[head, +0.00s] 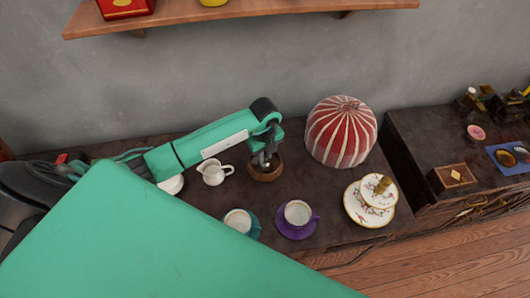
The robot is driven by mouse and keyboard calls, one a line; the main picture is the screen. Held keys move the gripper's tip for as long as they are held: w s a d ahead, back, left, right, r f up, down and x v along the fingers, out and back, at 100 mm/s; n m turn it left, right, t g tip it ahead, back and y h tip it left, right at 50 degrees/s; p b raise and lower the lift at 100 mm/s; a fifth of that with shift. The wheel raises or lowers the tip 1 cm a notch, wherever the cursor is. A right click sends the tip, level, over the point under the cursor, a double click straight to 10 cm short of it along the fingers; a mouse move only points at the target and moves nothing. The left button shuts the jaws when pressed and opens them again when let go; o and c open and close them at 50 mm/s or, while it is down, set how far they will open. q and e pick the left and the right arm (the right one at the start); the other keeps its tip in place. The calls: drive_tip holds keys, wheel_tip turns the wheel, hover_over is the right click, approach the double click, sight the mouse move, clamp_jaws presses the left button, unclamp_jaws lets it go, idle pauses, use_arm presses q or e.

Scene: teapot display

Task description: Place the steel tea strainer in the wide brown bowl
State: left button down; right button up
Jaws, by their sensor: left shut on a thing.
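The wide brown bowl (265,175) stands on the dark cabinet top near the middle of the head view. My left arm reaches in from the left, and my left gripper (263,160) points down at the bowl's opening. It is shut on a small greyish thing, which looks like the steel tea strainer (267,164). The strainer is mostly hidden by the fingers and the bowl's rim. I cannot tell whether it touches the inside of the bowl. My right gripper is not in view.
A white creamer (214,173) stands left of the bowl. A teal cup (238,221) and a white cup (298,212) on a purple saucer (296,233) are in front. A red striped tea cosy (341,132) stands right, and a tiered floral plate stand (368,214) front right.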

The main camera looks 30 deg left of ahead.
use_arm(q)
drive_tip(key=shift+f, duration=0.2)
drive_tip(key=c, duration=1.3)
unclamp_jaws()
wheel_tip(320, 180, up, 11)
drive_tip(key=b, duration=0.3)
drive_tip(key=shift+w+r, duration=0.1)
drive_tip(key=shift+r, duration=0.55)
drive_tip(key=shift+f, duration=0.1)
